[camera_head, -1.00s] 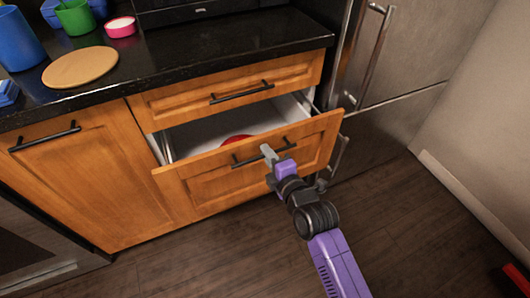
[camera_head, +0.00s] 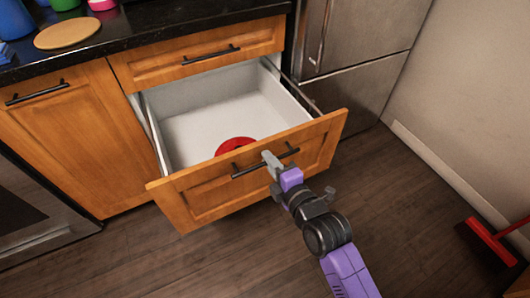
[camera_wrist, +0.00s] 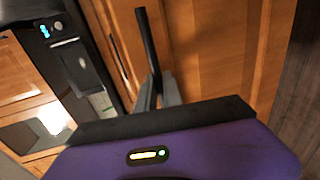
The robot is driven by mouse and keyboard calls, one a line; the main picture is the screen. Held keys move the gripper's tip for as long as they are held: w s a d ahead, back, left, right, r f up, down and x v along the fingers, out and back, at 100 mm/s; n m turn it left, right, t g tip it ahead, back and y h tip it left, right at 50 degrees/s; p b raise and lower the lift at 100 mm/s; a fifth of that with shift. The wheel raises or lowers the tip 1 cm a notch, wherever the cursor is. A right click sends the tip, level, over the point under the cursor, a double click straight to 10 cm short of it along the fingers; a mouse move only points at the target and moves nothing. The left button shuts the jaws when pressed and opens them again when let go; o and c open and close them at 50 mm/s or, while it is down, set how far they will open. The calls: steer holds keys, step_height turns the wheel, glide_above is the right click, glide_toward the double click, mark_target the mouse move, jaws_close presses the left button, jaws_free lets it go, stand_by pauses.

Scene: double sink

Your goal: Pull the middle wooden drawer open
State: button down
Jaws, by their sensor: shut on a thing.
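The middle wooden drawer (camera_head: 212,204) is pulled far out below the closed top drawer (camera_head: 200,55). Its white inside (camera_head: 190,125) is in plain view, and a red round thing (camera_head: 236,146) lies in it near the front. My gripper (camera_head: 270,160) is shut on the black bar handle (camera_head: 248,169) of the middle drawer, near the handle's middle. In the wrist view the fingers (camera_wrist: 157,92) close around the handle (camera_wrist: 146,40) in front of the wooden drawer face (camera_wrist: 205,50).
A cupboard door (camera_head: 75,140) is at the left, with an oven (camera_head: 30,215) beyond it. A steel fridge (camera_head: 360,50) stands to the right. A red broom or dustpan (camera_head: 490,240) lies by the right wall. The dark floor (camera_head: 390,190) in front is clear.

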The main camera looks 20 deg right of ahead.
steer(key=shift+v, duration=0.85)
steer(key=shift+f, duration=0.2)
steer(key=c, duration=1.5)
jaws_free()
steer(key=p+v, duration=0.1)
steer(key=v, duration=0.6)
steer(key=shift+s, duration=0.4)
steer(key=shift+r, duration=0.15)
